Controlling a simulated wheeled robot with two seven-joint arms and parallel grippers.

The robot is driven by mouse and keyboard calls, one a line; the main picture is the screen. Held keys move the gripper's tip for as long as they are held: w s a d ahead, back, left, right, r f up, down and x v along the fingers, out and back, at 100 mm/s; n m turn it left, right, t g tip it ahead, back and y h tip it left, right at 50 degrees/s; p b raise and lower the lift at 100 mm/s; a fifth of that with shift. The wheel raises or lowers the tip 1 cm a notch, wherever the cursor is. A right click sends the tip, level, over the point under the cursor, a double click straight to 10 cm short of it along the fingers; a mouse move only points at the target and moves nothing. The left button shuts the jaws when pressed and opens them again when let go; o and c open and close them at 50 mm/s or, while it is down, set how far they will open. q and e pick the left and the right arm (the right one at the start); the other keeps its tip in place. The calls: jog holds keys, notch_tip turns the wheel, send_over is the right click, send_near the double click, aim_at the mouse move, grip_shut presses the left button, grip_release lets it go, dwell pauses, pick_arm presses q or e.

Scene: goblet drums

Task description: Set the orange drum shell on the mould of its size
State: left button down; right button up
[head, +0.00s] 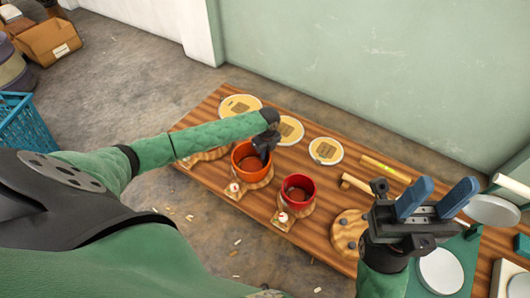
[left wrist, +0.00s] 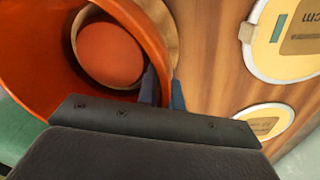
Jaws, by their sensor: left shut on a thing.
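The orange drum shell (head: 238,155) is an open round shell in the middle of the bench in the head view. It also fills the upper left of the left wrist view (left wrist: 30,50). My left gripper (head: 263,145) is shut on the right side of its rim, with the wall between the blue fingertips (left wrist: 163,92). A round wooden mould (head: 262,184) shows under the orange shell; I cannot tell whether the shell rests on it. Another wooden mould (head: 213,154) is partly hidden behind my left arm. My right gripper (head: 428,199) is open and empty at the right.
A red shell (head: 297,189) stands on a wooden mould at the right. Pale round discs (head: 326,151) line the back of the wooden bench (head: 210,183).

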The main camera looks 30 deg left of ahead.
pick_arm(q)
jog(key=shift+f+p, duration=0.2)
jog(key=shift+p, duration=0.35)
dwell(0.4)
jog(key=c, duration=1.5)
grip_release()
